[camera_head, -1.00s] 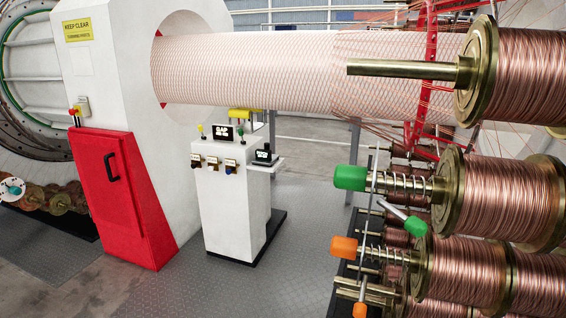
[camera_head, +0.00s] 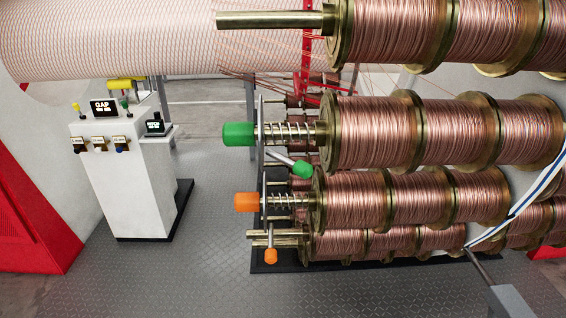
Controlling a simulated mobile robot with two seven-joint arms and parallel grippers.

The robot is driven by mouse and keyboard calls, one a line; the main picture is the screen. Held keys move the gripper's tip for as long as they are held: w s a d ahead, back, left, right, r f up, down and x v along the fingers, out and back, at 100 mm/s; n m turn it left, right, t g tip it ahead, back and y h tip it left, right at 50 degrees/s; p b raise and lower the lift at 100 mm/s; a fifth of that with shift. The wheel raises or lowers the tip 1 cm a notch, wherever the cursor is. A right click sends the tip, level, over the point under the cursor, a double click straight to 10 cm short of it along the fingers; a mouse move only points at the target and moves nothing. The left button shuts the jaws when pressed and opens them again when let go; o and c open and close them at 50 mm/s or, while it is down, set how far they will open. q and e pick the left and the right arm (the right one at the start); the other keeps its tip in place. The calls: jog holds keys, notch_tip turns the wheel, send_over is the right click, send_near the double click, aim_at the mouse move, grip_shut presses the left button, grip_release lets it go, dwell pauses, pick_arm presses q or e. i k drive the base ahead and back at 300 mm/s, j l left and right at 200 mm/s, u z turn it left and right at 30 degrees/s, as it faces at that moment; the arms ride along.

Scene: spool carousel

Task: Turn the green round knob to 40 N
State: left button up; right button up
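The green round knob (camera_head: 238,134) is on the left end of the upper spring-loaded spool shaft, with a coil spring (camera_head: 285,133) between it and the copper spool (camera_head: 375,132). A separate green handle (camera_head: 302,169) sits on a slanted lever below it. No scale or force value can be read at the knob. An orange knob (camera_head: 247,202) is on the shaft below, and an orange lever end (camera_head: 271,256) hangs lower.
A white control console (camera_head: 130,188) with small displays stands at the left. A bare brass shaft end (camera_head: 268,19) juts left above the green knob. Dark floor plates (camera_head: 200,270) lie open between console and rack. A pale striped band (camera_head: 535,188) crosses the spools at right.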

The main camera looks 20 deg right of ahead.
aim_at(235, 133)
jog(key=i+j+z, duration=0.15)
jog(key=z, duration=0.2)
jog(key=i+j+z, duration=0.15)
jog(key=j+z, duration=0.15)
jog(key=j, duration=0.5)
jog(key=k+j+z, duration=0.1)
jog(key=j, duration=0.35)
jog(key=k+j, duration=0.1)
jog(key=j, duration=0.85)
jog(key=k+z, duration=0.05)
